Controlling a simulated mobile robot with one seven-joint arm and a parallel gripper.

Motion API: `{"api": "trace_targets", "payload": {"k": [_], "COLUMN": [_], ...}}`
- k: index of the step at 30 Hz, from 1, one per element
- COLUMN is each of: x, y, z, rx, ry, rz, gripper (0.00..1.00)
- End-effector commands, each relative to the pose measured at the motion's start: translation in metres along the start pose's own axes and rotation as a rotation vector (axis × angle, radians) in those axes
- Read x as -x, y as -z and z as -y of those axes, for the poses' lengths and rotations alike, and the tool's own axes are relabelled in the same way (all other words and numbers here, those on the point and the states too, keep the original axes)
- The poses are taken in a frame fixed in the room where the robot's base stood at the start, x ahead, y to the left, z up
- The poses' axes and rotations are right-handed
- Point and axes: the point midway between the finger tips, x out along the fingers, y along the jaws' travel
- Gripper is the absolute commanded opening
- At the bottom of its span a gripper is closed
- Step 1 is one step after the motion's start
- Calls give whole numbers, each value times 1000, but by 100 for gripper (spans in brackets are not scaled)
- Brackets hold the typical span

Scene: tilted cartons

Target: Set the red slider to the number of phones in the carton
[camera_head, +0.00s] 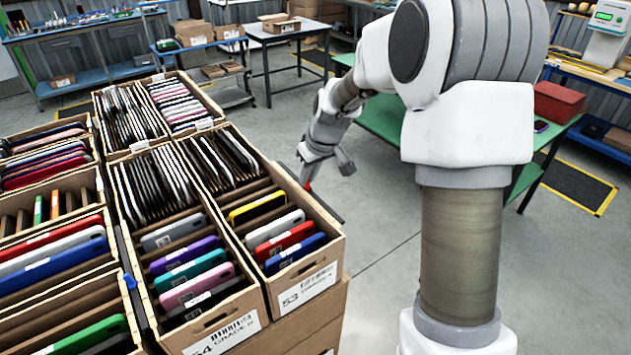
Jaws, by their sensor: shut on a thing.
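The carton labelled 53 (335,247) stands at the front of the row. It holds a yellow phone (257,207), a white phone (275,229), a red phone (286,241) and a blue phone (295,254) between cardboard dividers. A thin dark rail (327,209) runs along its right edge. A small red piece (308,186), seemingly the red slider, shows on that rail. My gripper (306,178) is at this piece, pointing down, and appears shut on it. The fingertips are small, and any scale marks cannot be read.
A carton labelled 54 (222,338) with several phones adjoins on the left, with more cartons beyond. A green table (383,115) holding a red box (557,103) stands behind my arm. The grey floor right of the cartons is clear.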

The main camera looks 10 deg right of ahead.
Motion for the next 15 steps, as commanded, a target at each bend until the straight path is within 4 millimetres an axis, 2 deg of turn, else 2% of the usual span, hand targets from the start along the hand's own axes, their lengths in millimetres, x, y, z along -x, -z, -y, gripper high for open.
{"api": "trace_targets", "payload": {"k": [10, 11, 15], "x": [-1, -1, -1], "y": [4, 4, 4], "z": [0, 0, 0], "rx": [-2, -2, -1], "ry": [-2, -2, -1], "rz": [-2, -2, -1], "gripper": [0, 20, 45]}}
